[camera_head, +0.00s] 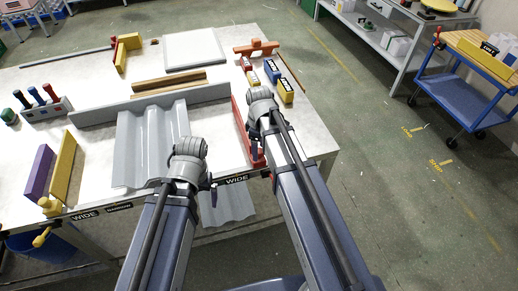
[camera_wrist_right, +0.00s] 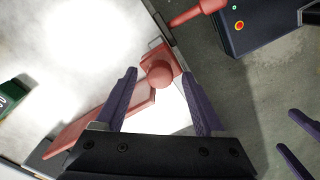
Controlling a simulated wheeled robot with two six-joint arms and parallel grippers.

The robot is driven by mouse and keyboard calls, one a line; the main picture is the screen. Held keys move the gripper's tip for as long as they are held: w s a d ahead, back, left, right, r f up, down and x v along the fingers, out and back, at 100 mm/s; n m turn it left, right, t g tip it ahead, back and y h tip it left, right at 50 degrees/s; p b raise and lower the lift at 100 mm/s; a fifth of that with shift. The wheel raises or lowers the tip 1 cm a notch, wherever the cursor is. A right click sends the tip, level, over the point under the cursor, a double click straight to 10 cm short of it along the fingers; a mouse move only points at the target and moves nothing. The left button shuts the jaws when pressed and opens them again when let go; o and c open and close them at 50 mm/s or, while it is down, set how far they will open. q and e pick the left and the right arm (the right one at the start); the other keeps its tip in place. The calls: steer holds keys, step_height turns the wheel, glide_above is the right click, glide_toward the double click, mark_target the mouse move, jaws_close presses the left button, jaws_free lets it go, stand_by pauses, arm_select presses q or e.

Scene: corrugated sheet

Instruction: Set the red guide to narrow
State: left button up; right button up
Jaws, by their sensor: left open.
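The red guide (camera_head: 239,121) is a long bar on the right part of the table, its near end by the front edge above a WIDE label (camera_head: 237,179). In the right wrist view, the guide's bar (camera_wrist_right: 88,126) leads to an end block with a round red knob (camera_wrist_right: 159,74). My right gripper (camera_wrist_right: 158,82) is open, with its purple fingers on either side of the knob and gaps visible. In the head view, my right arm partly hides the guide's near end. My left gripper (camera_head: 212,192) is open and empty by the front edge, partly hidden by its arm.
A grey corrugated sheet (camera_head: 150,140) lies left of the guide and another piece (camera_head: 228,207) hangs past the front edge. A yellow guide (camera_head: 63,166) and purple block (camera_head: 39,172) stand at left.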

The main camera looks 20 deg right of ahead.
jaws_close()
stand_by(0.3)
stand_by(1.0)
